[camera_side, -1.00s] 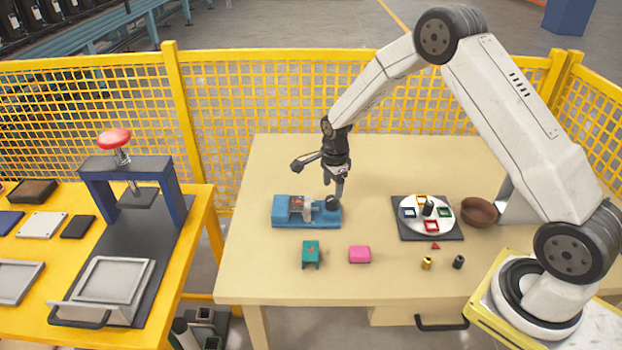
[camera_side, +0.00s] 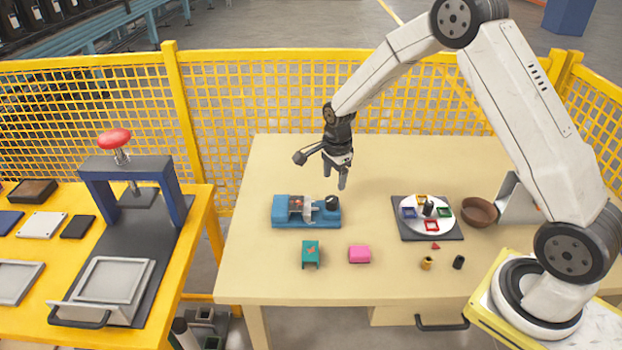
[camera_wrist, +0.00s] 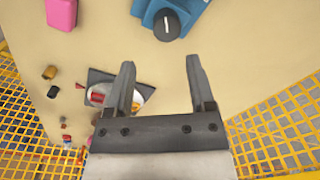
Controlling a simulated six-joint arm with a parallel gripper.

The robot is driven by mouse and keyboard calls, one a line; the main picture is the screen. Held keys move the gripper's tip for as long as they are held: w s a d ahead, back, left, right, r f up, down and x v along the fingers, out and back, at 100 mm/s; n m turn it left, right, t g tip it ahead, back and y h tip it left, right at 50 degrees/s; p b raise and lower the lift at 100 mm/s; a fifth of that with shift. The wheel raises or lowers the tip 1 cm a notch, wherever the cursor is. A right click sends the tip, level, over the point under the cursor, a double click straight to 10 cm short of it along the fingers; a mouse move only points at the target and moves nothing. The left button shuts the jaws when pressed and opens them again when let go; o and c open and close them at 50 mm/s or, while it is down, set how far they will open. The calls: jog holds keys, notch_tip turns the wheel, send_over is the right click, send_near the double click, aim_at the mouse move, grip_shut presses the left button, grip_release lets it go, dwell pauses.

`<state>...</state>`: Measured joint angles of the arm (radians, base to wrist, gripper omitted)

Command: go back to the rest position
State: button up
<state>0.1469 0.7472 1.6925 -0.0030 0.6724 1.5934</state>
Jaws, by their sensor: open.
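My gripper (camera_side: 342,180) is open and empty. It hangs in the air above and a little behind the right end of the blue fixture (camera_side: 283,213) on the table. A black round knob (camera_side: 332,202) sits on that end of the fixture, clear of the fingers. In the wrist view my gripper (camera_wrist: 158,85) shows two spread fingers with nothing between them. The black knob (camera_wrist: 168,24) with a white line shows at the top of the wrist view, beyond the fingertips.
On the table (camera_side: 270,160) stand a green bracket (camera_side: 310,254), a pink block (camera_side: 360,254), a dark plate with a white disc (camera_side: 410,232) and a brown bowl (camera_side: 480,211). Small parts lie at front right. A yellow fence (camera_side: 220,120) runs behind. A press (camera_side: 130,175) stands left.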

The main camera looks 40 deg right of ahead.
jog(key=s+a+r+n+t, duration=0.1)
jog(key=s+a+r+n, duration=0.2)
jog(key=s+n, duration=0.7)
jog(key=s+a+r+n+t, duration=0.1)
jog(key=s+a+r+n, duration=0.3)
jog(key=s+n, duration=0.6)
jog(key=shift+r, duration=0.55)
